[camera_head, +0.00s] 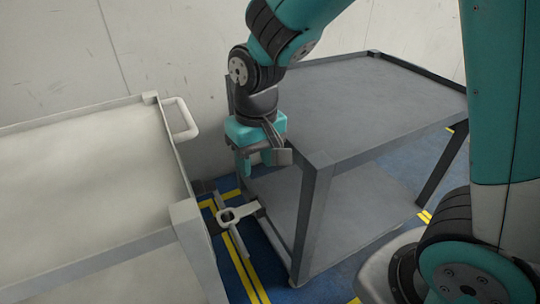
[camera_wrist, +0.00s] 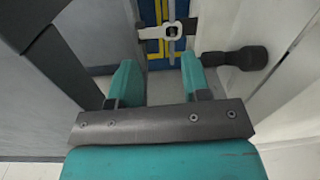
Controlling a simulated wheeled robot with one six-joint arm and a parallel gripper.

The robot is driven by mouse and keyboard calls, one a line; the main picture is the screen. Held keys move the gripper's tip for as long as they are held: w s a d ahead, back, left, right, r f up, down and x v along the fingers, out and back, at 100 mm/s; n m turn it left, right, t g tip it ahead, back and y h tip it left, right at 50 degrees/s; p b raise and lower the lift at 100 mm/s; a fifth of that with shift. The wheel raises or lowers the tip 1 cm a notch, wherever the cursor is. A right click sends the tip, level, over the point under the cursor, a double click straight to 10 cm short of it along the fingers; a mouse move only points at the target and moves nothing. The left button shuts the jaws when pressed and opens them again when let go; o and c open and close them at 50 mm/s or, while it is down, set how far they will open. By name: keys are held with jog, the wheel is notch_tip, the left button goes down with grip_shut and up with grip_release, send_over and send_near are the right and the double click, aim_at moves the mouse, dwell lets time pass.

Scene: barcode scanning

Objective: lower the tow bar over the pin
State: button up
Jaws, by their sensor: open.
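The tow bar (camera_head: 247,210) is a pale bar with a square-looking ring at its end, low in the gap between two carts. It reaches out from the dark grey cart (camera_head: 370,100) toward the pale cart (camera_head: 85,145). Its ring end also shows in the wrist view (camera_wrist: 150,33). My gripper (camera_head: 256,168) is open and empty, pointing down above the bar and apart from it. Its two teal fingers (camera_wrist: 160,88) stand apart in the wrist view. A dark round-ended part (camera_wrist: 240,57) is beside the pale cart; I cannot tell whether it holds the pin. The pin is not clearly seen.
The pale cart's handle (camera_head: 182,120) sticks out toward my gripper. The dark cart's top and leg stand close on the right. A white wall (camera_head: 180,50) is behind. The blue floor with yellow lines (camera_head: 238,248) shows in the narrow gap.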

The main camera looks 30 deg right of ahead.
jog(key=s+a+r+n+y, duration=0.2)
jog(key=s+r+n, duration=0.2)
jog(key=s+r, duration=0.3)
jog(key=shift+s+r+y, duration=0.3)
jog(key=shift+s, duration=1.25)
jog(key=shift+s, duration=0.1)
jog(key=s+r+n+y, duration=0.1)
jog(key=s+r+n, duration=0.1)
jog(key=s, duration=0.3)
notch_tip(320, 180, up, 38)
jog(key=p, duration=3.8)
jog(key=shift+w+a+p, duration=0.15)
jog(key=shift+a+p, duration=0.15)
jog(key=shift+a, duration=0.15)
